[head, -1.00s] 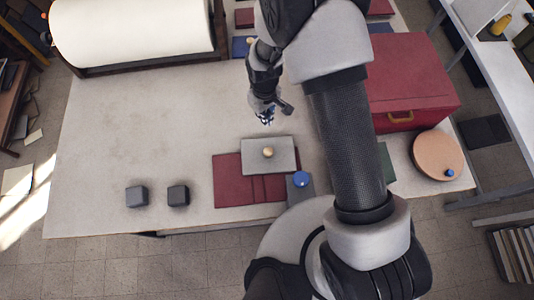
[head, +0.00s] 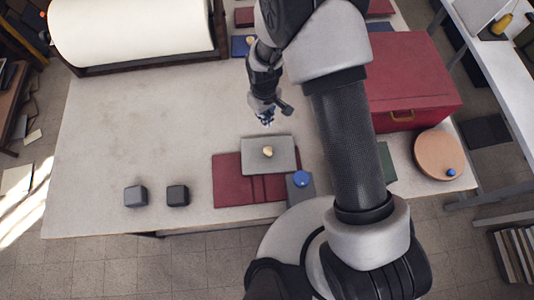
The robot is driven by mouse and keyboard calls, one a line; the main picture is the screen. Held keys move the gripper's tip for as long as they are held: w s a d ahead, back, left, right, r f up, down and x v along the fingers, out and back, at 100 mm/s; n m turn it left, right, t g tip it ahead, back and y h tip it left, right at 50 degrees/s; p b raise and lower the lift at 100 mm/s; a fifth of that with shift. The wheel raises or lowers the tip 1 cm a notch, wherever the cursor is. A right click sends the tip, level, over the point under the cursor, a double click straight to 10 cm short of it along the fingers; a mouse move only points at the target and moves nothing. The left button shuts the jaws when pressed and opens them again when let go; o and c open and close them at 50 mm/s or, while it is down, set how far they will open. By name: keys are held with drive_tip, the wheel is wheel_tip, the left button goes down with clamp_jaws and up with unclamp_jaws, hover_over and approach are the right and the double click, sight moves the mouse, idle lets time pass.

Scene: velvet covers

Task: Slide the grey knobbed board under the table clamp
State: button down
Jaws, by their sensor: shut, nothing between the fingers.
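The grey knobbed board (head: 255,160) lies flat at the front middle of the table, partly on top of a dark red cover (head: 228,185). Its round pale wooden knob (head: 268,152) stands near its middle. My gripper (head: 267,119) is just behind the board's far edge, apart from the knob, shut and empty. A dark block with a blue round knob (head: 302,179) sits at the board's front right corner; I cannot tell whether it is the table clamp.
Two dark grey cubes (head: 136,196) stand front left. A large white roll (head: 135,30) lies at the back left. A red box (head: 412,80) and a round wooden disc (head: 438,155) are at the right. The table's left middle (head: 140,125) is clear.

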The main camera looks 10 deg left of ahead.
sight(266, 137)
drive_tip(key=shift+f+b, duration=0.65)
drive_tip(key=shift+f, duration=0.15)
drive_tip(key=shift+f+b, duration=0.55)
drive_tip(key=shift+f, duration=0.05)
drive_tip(key=shift+f+b, duration=1.1)
drive_tip(key=shift+f, duration=0.15)
drive_tip(key=shift+r, duration=0.5)
idle(0.7)
drive_tip(key=shift+s, duration=0.2)
drive_tip(key=shift+s+d, duration=0.25)
drive_tip(key=shift+s, duration=0.4)
drive_tip(key=shift+w+a+f, duration=0.1)
drive_tip(key=shift+w+f, duration=0.05)
drive_tip(key=shift+s+d+r+p, duration=0.15)
drive_tip(key=shift+s+r+p, duration=0.05)
drive_tip(key=shift+s, duration=0.25)
drive_tip(key=shift+s+d+r+p, duration=0.1)
drive_tip(key=shift+s+r+p, duration=0.05)
drive_tip(key=shift+s, duration=0.25)
drive_tip(key=shift+s, duration=0.1)
